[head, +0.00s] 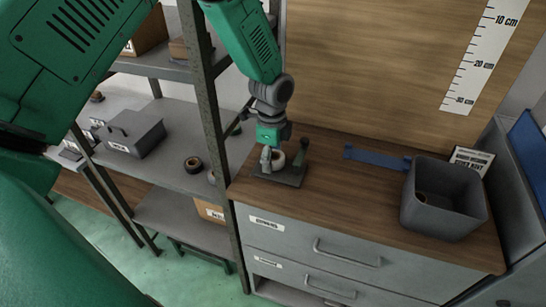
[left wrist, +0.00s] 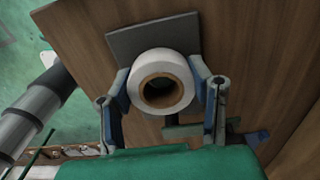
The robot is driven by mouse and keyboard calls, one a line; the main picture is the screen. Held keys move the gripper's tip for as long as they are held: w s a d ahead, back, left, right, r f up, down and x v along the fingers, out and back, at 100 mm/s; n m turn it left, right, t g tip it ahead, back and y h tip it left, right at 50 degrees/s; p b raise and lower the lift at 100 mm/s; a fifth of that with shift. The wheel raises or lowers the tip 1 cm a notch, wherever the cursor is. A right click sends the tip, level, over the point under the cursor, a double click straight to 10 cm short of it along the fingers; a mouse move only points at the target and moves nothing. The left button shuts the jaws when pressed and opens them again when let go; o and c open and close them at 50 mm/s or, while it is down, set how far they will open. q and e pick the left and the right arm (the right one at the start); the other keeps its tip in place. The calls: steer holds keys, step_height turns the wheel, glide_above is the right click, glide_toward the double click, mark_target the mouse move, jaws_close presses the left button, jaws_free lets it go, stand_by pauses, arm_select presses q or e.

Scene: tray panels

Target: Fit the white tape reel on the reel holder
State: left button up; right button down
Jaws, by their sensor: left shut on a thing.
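The white tape reel (left wrist: 178,64) is between the two fingers of my left gripper (left wrist: 161,92) in the left wrist view, its round brown core facing the camera. In the head view the reel (head: 278,160) shows partly behind the gripper (head: 271,160). The gripper is shut on the reel, just over the dark base plate of the reel holder (head: 292,179). A dark green upright part stands at the plate's right side. The grey plate (left wrist: 150,38) also shows behind the reel. I cannot tell whether the reel touches the holder. My right gripper is not in view.
On the wooden counter (head: 345,198) a blue bracket (head: 377,158) lies right of the holder, and a grey bin (head: 440,199) stands further right. A metal shelf post (head: 216,140) is close left of my arm. Shelves hold a grey toolbox (head: 135,134) and a dark tape roll (head: 193,165).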

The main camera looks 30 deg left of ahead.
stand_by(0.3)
arm_select(q)
steer(key=shift+f, duration=0.55)
steer(key=o, duration=1)
steer(key=shift+o, duration=0.2)
steer(key=shift+r, duration=0.1)
step_height(320, 180, up, 9)
steer(key=p, duration=0.7)
steer(key=shift+f, duration=0.2)
step_height(320, 180, up, 2)
steer(key=shift+r+p, duration=0.15)
steer(key=shift+p, duration=0.65)
